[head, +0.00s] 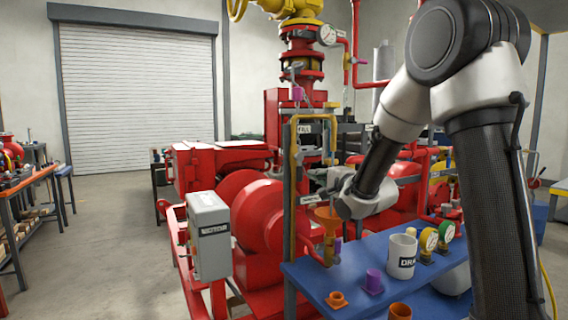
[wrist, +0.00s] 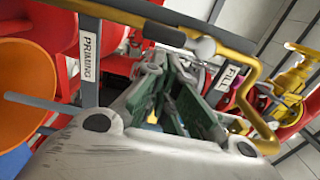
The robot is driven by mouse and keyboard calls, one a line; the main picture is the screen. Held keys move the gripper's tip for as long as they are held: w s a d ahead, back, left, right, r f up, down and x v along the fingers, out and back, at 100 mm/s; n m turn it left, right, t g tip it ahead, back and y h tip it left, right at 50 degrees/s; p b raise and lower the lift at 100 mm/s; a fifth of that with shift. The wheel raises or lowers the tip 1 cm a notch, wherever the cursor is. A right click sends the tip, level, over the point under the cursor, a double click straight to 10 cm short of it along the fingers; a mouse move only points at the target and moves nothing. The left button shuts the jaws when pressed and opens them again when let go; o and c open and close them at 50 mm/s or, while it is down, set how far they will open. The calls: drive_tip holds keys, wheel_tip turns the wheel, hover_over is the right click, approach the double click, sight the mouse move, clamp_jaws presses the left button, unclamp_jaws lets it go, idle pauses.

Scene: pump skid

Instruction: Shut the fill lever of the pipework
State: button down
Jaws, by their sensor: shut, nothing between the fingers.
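The yellow pipework (head: 294,165) rises on a post, bends over at the top and comes down on the right. A FILL label (head: 304,129) is on it near the top, and it also shows in the wrist view (wrist: 228,77). In the wrist view, a dark sleeve (wrist: 164,32) and a grey cylinder (wrist: 204,47) lie along the yellow pipe near that label. I cannot tell for sure which part is the fill lever or how it is turned. My gripper (head: 312,183) is shut and empty, below the FILL label and just above the PRIMING label (head: 310,199).
An orange funnel (head: 327,216) stands below my gripper. A grey rod (wrist: 40,103) sticks out near the PRIMING label. A grey MOTOR box (head: 209,235) stands left.

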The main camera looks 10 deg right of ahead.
sight(300, 175)
drive_tip(key=w+a, duration=0.2)
drive_tip(key=w+a+f, duration=0.1)
drive_tip(key=w+a, duration=0.1)
drive_tip(key=shift+w+a, duration=0.1)
drive_tip(key=shift+a, duration=0.3)
drive_tip(key=shift+s+a, duration=0.25)
drive_tip(key=shift+a, duration=0.6)
drive_tip(key=shift+s+a+r, duration=0.35)
drive_tip(key=shift+a+r, duration=0.5)
drive_tip(key=shift+a, duration=0.1)
drive_tip(key=shift+s+a+r, duration=0.3)
drive_tip(key=shift+a+r, duration=0.5)
drive_tip(key=shift+a, duration=0.1)
drive_tip(key=shift+d+f, duration=0.1)
drive_tip(key=shift+f, duration=0.6)
drive_tip(key=v, duration=0.9)
